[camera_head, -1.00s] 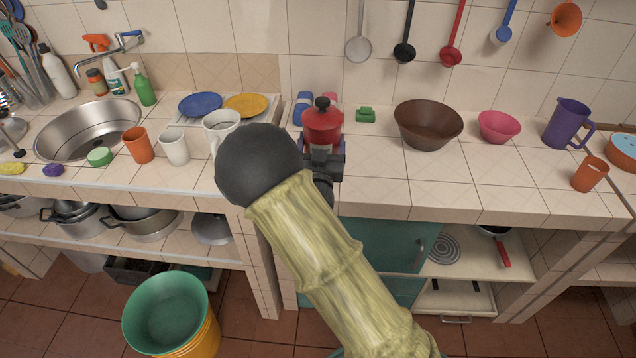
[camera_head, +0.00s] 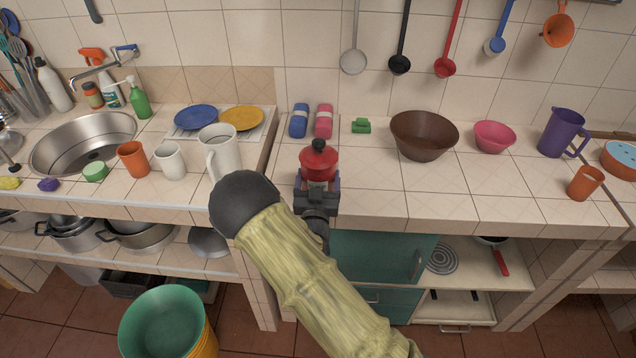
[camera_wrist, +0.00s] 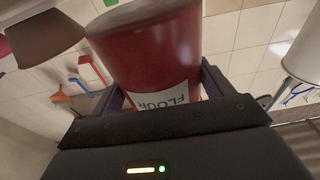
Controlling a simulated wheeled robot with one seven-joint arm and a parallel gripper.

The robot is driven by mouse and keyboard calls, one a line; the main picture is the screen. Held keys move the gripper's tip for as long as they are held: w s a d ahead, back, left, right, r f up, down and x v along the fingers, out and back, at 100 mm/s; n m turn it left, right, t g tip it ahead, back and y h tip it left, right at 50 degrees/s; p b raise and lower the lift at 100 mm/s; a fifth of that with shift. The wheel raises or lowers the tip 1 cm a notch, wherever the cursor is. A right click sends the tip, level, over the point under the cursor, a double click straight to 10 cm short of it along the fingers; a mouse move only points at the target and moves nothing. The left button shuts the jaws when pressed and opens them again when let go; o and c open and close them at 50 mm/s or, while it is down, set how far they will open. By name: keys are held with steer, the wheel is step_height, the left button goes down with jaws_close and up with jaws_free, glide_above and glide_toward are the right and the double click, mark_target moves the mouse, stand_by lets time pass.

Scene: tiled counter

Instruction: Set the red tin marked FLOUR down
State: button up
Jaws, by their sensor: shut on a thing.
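The red tin marked FLOUR (camera_head: 319,161) has a red lid with a dark knob. My gripper (camera_head: 318,192) is shut on it, with the fingers on either side of its lower part. In the head view the tin shows over the front part of the counter (camera_head: 390,190); I cannot tell whether its base touches the tiles. In the wrist view the tin (camera_wrist: 150,55) fills the upper middle, its white FLOUR label between the fingers (camera_wrist: 160,90).
A brown bowl (camera_head: 424,138) stands to the right. Tiles between the tin and the bowl are clear.

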steer(key=shift+s+f, duration=0.1)
steer(key=shift+f, duration=0.45)
steer(key=shift+d+f, duration=0.1)
steer(key=shift+f, duration=0.1)
steer(key=shift+d, duration=0.35)
steer(key=shift+a+f, duration=0.1)
steer(key=shift+f, duration=0.1)
steer(key=o, duration=1.2)
steer(key=shift+a, duration=0.15)
